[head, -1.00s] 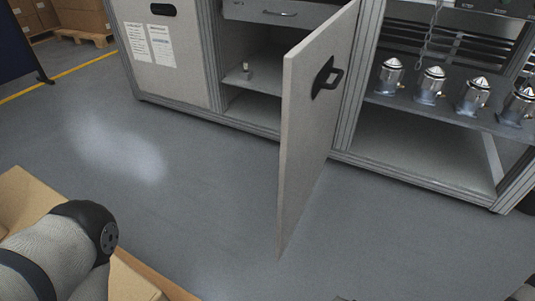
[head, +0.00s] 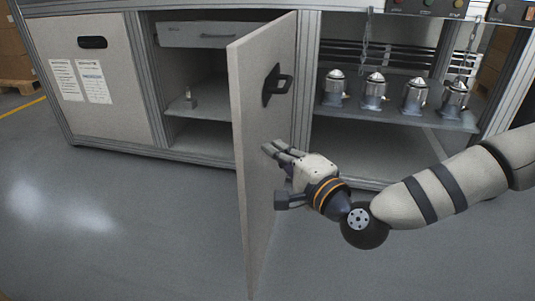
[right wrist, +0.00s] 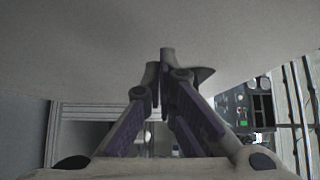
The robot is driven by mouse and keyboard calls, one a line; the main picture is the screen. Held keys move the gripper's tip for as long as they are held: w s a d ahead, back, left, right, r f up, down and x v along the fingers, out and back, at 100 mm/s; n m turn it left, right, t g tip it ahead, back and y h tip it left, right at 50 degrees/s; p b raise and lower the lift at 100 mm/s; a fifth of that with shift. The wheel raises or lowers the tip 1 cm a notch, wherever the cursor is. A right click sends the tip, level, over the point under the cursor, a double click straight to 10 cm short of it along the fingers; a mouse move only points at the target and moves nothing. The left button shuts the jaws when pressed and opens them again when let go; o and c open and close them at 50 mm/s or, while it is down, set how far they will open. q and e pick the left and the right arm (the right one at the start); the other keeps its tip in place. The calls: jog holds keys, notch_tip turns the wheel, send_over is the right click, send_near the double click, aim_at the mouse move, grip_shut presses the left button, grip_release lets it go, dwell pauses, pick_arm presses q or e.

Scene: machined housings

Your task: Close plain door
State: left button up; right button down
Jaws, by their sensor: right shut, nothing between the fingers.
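The plain door (head: 252,105) is a light grey panel with a black handle (head: 277,85). It stands wide open, swung out from the cabinet toward me. My right gripper (head: 272,152) is at the door's handle-side face, below the handle. Its fingers are shut with nothing between them. In the right wrist view the closed fingertips (right wrist: 166,62) point at a pale surface (right wrist: 80,45), which looks like the door. I cannot tell whether they touch it. My left gripper is not in view.
The open bay holds a drawer (head: 212,35) above a shelf with a small metal part (head: 189,98). A shut door with two paper sheets (head: 92,82) is at left. Several metal housings (head: 374,91) stand on a shelf at right. The floor at left is clear.

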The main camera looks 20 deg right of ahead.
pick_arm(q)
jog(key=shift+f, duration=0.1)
pick_arm(e)
jog(key=shift+w+a, duration=0.5)
jog(key=shift+a, duration=0.3)
jog(key=shift+a, duration=0.1)
